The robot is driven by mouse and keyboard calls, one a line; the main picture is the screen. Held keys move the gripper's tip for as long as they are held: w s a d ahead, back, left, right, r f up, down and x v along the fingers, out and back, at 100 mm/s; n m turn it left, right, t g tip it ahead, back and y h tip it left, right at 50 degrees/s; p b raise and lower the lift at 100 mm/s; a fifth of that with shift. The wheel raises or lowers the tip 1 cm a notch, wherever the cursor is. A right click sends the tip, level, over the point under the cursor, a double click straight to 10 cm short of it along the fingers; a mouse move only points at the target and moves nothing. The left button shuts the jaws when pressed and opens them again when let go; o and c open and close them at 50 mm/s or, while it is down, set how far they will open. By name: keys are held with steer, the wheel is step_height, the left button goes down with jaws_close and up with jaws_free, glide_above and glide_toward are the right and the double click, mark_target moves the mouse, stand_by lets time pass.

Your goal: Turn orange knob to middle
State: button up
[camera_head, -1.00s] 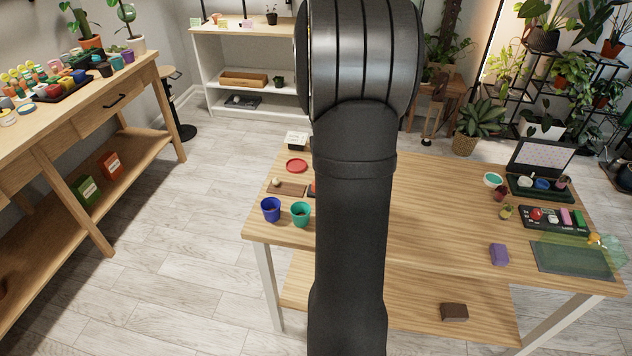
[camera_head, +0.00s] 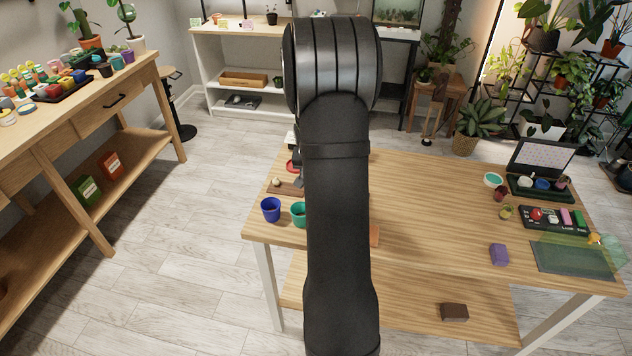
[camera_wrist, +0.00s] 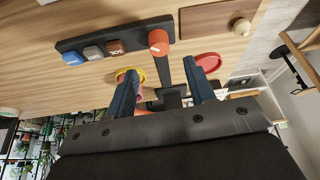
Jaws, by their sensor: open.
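The orange knob (camera_wrist: 158,42) sits at one end of a black panel (camera_wrist: 135,36) in the wrist view. It has a small pale mark on its face; its exact setting is hard to read. The panel also carries a blue button (camera_wrist: 72,59), a grey button (camera_wrist: 93,52) and a brown button (camera_wrist: 114,47). My gripper (camera_wrist: 161,66) is open and empty, its two fingers apart and pointing toward the knob, which shows between and just beyond the fingertips. Contact with the knob is not visible. In the head view my arm hides the knob and gripper.
A red disc (camera_wrist: 208,62) and a yellow-rimmed round thing (camera_wrist: 124,74) lie near the fingers. A brown board (camera_wrist: 212,16) with a pale ball is beside the panel. Blue (camera_head: 270,209) and green (camera_head: 298,213) pots stand at the table's left.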

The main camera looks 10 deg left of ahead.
steer(key=x, duration=0.6)
steer(key=shift+w+f, duration=0.1)
steer(key=shift+f, duration=0.15)
steer(key=c, duration=1)
